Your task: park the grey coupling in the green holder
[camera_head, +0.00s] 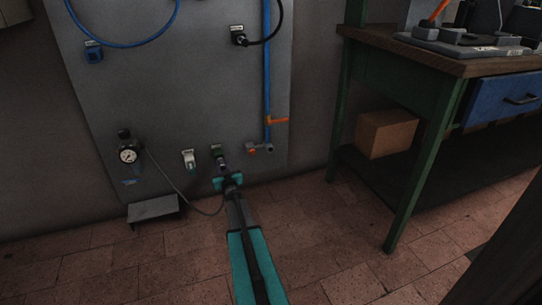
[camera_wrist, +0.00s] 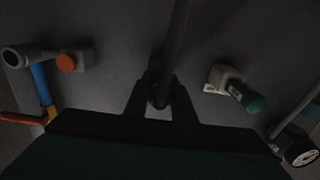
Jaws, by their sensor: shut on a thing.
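The grey coupling (camera_wrist: 158,98) is between the two fingers of my gripper (camera_wrist: 160,104) in the wrist view, with a dark hose running up from it. My gripper also shows in the head view (camera_head: 226,174), low at the wall panel, shut on the coupling. A small dark greenish holder (camera_head: 216,149) is on the panel just above the fingertips. In the wrist view it is mostly hidden behind the fingers and hose. The coupling's front end is close to the holder; I cannot tell whether it is inside.
A pale holder with a green end (camera_head: 189,159) sits left of my gripper. A pressure gauge (camera_head: 128,155) is farther left above a small grey step (camera_head: 153,208). A blue pipe (camera_head: 267,80) with an orange valve handle (camera_head: 277,121) runs on the right. A workbench (camera_head: 440,50) stands right.

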